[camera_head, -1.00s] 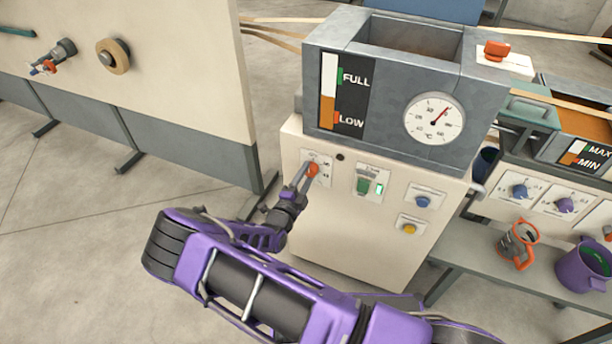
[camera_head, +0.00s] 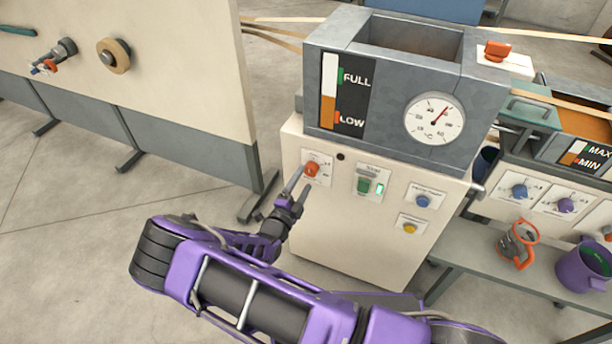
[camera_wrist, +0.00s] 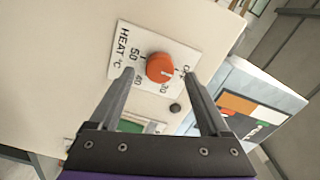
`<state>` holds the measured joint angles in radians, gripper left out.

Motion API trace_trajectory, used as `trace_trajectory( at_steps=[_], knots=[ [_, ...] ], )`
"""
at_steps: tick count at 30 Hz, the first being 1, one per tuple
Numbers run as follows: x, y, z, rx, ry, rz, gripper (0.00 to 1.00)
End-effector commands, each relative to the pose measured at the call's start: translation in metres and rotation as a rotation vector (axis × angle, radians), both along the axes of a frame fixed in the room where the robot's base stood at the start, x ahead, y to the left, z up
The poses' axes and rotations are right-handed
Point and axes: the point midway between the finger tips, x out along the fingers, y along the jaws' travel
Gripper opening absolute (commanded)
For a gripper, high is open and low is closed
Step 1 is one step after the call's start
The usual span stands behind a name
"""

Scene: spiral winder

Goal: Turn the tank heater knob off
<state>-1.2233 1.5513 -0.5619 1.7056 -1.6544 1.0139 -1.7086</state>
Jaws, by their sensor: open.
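The orange heater knob (camera_head: 312,169) sits on a white plate on the cream cabinet front, below the grey tank. In the wrist view the knob (camera_wrist: 160,67) is on a plate (camera_wrist: 126,36) marked HEAT °C, 50 and 40, with smaller marks partly hidden. A pale pointer line on the knob faces the right side of the dial, near what looks like the OFF mark. My gripper (camera_head: 302,183) is open and empty, just in front of the knob. In the wrist view its fingertips (camera_wrist: 160,74) stand on either side of the knob with gaps, apparently not touching it.
A green switch (camera_head: 364,185), a blue button (camera_head: 423,201) and a yellow button (camera_head: 409,228) sit right of the knob. The tank's round gauge (camera_head: 434,118) is above. A cream panel (camera_head: 150,90) stands at the left. The floor between is clear.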

Motion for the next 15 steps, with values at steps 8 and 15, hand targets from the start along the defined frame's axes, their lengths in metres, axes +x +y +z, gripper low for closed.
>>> trace_trajectory(
  at_steps=[8, 15],
  knots=[
    [-0.066, 0.025, 0.000, 0.000, 0.002, 0.004, 0.81],
    [-0.113, 0.041, 0.000, 0.001, 0.001, 0.002, 0.81]
  ],
)
